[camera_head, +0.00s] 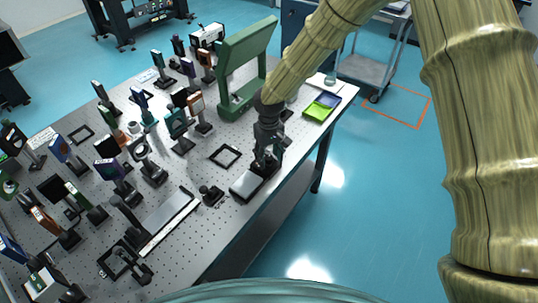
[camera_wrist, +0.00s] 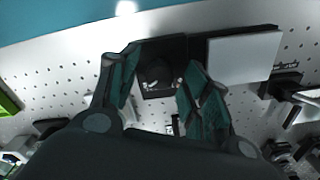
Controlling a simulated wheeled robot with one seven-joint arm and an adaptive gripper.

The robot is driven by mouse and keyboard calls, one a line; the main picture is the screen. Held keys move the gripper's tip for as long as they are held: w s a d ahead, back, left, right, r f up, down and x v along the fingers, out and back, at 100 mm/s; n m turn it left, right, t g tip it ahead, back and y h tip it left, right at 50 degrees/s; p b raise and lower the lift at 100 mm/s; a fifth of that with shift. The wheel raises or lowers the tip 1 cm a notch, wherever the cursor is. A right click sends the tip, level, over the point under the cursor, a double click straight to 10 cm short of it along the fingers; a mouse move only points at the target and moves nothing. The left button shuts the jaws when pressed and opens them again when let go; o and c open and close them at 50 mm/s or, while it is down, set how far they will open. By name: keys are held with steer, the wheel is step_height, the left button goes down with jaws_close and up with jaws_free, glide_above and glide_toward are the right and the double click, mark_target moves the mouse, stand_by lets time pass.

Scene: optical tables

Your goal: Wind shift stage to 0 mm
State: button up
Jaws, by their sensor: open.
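A low stage with a flat grey top plate (camera_head: 245,186) and a dark end block lies near the table's right edge. I take it for the shift stage. In the wrist view its pale plate (camera_wrist: 243,58) is at the upper right, joined to the black block (camera_wrist: 175,46). A dark round knob (camera_wrist: 160,75) shows on the block between my fingers. My gripper (camera_head: 266,160) is over the block end, pointing down. In the wrist view my gripper (camera_wrist: 160,68) is open, with a finger on each side of the knob. I cannot tell whether they touch it. No scale reading is legible.
The perforated table (camera_head: 182,190) carries several mounted optics to the left. A small black knobbed part (camera_head: 211,193) and a black square frame (camera_head: 225,156) are close by. A green stand (camera_head: 243,65) is behind, and a green tray (camera_head: 321,107) is near the far edge.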

steer(key=shift+w+f, duration=0.1)
steer(key=c, duration=1)
steer(key=shift+c, duration=0.2)
steer(key=shift+n, duration=2.8)
steer(key=o, duration=1)
steer(key=shift+o, duration=0.2)
